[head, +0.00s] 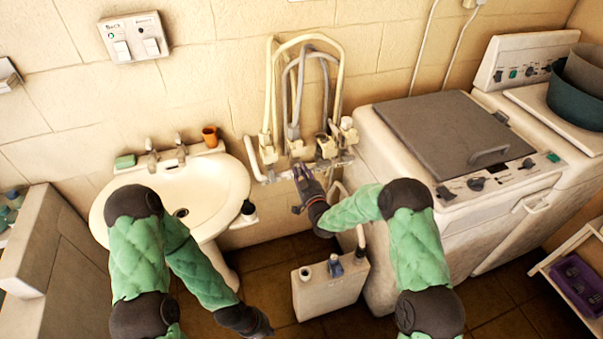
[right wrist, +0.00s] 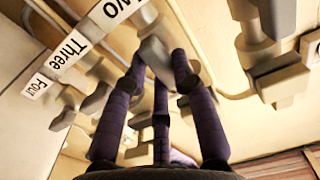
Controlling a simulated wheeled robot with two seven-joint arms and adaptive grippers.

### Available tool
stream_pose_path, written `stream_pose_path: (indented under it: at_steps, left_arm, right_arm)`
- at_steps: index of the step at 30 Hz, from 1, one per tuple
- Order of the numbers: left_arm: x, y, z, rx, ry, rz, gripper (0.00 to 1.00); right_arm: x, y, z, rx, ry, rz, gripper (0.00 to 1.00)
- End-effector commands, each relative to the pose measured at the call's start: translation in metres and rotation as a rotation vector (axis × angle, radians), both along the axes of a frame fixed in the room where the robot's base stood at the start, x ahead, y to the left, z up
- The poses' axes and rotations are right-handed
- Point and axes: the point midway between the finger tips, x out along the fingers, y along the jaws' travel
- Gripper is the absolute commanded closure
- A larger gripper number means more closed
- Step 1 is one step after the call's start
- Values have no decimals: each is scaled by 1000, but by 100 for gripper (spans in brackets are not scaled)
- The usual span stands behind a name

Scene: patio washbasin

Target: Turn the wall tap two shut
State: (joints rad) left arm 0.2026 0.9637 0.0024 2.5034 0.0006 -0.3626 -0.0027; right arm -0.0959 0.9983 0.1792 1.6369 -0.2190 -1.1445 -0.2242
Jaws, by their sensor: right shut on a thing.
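A row of wall taps with pale hoses stands on the wall right of the basin in the head view. The tap above my right gripper (head: 301,172) appears to be wall tap two (head: 296,148); its label is not legible there. In the right wrist view a label strip reading "Two" (right wrist: 112,10), "Three" and "Four" runs past the taps. My right gripper's dark purple fingers (right wrist: 158,62) are closed around a pale grey handle (right wrist: 154,52) close to the "Two" label. My left gripper (head: 258,328) hangs low at the bottom of the head view, away from the taps; its fingers are not clear.
A white washbasin (head: 203,197) with its own taps stands left. A washing machine (head: 455,135) stands close on the right. A white canister (head: 325,290) is on the floor below the taps. Neighbouring taps and hoses (head: 265,100) crowd the handle.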

Motion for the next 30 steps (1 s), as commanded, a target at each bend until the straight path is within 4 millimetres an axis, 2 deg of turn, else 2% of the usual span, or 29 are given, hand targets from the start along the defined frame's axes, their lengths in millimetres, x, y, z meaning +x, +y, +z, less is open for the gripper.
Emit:
stream_pose_path:
  at_steps: [8,30]
  left_arm:
    - [0,0,-24,0,0,0,100]
    - [0,0,-96,0,0,0,100]
  right_arm:
    - [1,-1,-4,160,50,1,100]
    - [1,-2,-9,825,266,0,100]
